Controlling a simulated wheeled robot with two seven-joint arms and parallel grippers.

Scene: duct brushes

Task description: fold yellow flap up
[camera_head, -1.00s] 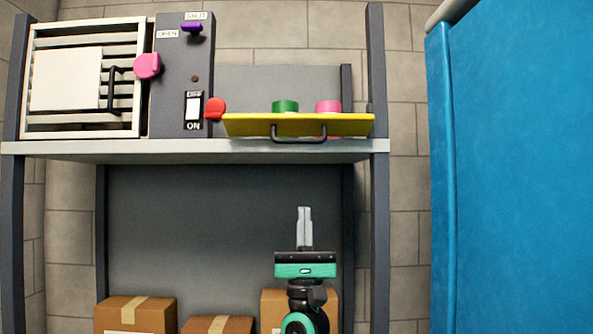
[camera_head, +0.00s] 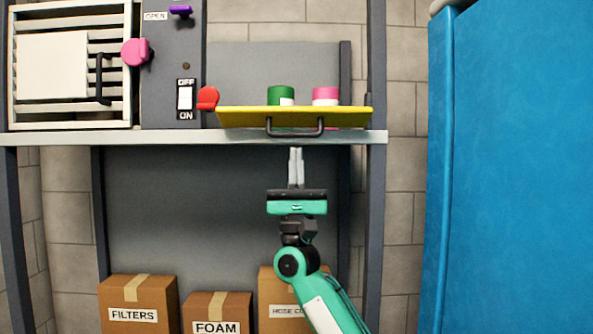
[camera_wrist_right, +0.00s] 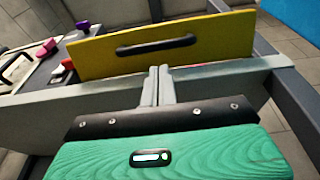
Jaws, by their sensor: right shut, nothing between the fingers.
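The yellow flap (camera_head: 340,117) lies roughly flat, seen nearly edge-on, at the right of the shelf, with a black bar handle (camera_head: 295,132) on its front edge. In the right wrist view the yellow flap (camera_wrist_right: 215,37) and its handle (camera_wrist_right: 156,45) show ahead of my fingers. My right gripper (camera_head: 296,152) is shut and empty, pointing up just below the handle and apart from it in the head view. It also shows in the wrist view (camera_wrist_right: 159,72). My left gripper is not in view.
A green roll (camera_head: 281,95) and a pink roll (camera_head: 326,95) stand behind the flap's front edge. A red knob (camera_head: 207,97) is at its left, beside the grey switch panel (camera_head: 160,75). Cardboard boxes (camera_head: 138,305) stand below. A blue panel (camera_head: 510,180) fills the right.

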